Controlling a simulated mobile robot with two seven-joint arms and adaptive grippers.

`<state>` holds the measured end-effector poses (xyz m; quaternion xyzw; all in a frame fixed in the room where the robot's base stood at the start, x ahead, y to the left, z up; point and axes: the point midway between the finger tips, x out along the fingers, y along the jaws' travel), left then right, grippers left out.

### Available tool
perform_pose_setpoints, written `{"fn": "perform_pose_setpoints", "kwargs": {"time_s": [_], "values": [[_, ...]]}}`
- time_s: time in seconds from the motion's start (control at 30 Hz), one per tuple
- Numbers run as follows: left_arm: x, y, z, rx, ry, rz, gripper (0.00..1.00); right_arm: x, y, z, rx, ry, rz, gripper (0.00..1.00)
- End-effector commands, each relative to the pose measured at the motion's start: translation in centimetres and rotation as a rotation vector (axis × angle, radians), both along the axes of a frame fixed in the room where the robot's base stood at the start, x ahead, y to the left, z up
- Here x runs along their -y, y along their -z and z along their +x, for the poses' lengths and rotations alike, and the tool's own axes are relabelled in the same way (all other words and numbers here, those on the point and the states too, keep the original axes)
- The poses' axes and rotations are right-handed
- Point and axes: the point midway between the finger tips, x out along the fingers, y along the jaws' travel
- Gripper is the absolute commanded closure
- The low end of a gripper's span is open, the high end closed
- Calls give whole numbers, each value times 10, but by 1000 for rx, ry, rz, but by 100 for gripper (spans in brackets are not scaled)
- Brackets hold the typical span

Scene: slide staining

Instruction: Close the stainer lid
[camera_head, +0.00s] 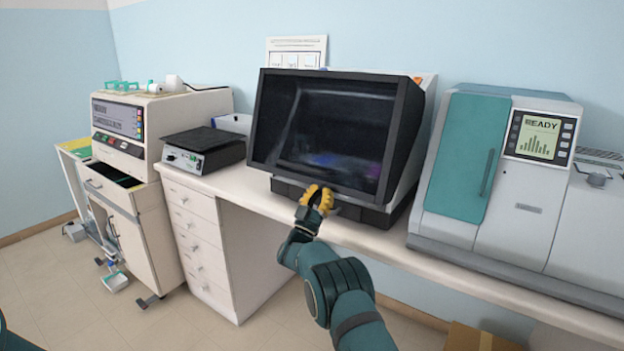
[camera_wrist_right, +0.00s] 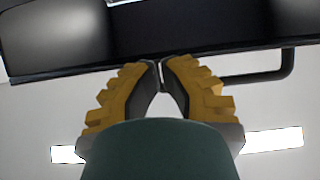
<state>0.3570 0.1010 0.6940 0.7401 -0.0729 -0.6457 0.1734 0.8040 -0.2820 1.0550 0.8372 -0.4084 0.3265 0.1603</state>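The stainer is the machine at the middle of the bench in the head view, with a large dark glass lid (camera_head: 325,125) in a black frame. The lid's lower edge hangs forward over the dark base (camera_head: 365,215); I cannot tell whether a gap remains behind it. My right gripper (camera_head: 317,192) has yellow fingers and is at the lid's lower front edge. In the right wrist view my right gripper (camera_wrist_right: 161,65) has its fingertips together below the dark lid edge (camera_wrist_right: 90,72), with nothing seen between them. A black bar handle (camera_wrist_right: 288,64) runs behind its right finger. My left gripper is out of view.
A white machine with a teal door (camera_head: 462,160) and a READY screen stands close on the right. A black-topped hot plate (camera_head: 205,148) sits left of the stainer. The white bench top (camera_head: 240,185) is clear just left of the base. A cardboard box (camera_head: 480,338) is on the floor.

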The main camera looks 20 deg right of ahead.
Motion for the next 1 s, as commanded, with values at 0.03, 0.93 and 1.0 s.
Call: {"fn": "perform_pose_setpoints", "kwargs": {"time_s": [0.03,0.93,1.0], "values": [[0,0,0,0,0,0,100,6,6,1,0,1,0,100],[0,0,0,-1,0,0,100,14,29,-1,-1,-1,2,100],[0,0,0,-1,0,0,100,7,36,-6,-2,-2,1,100]]}}
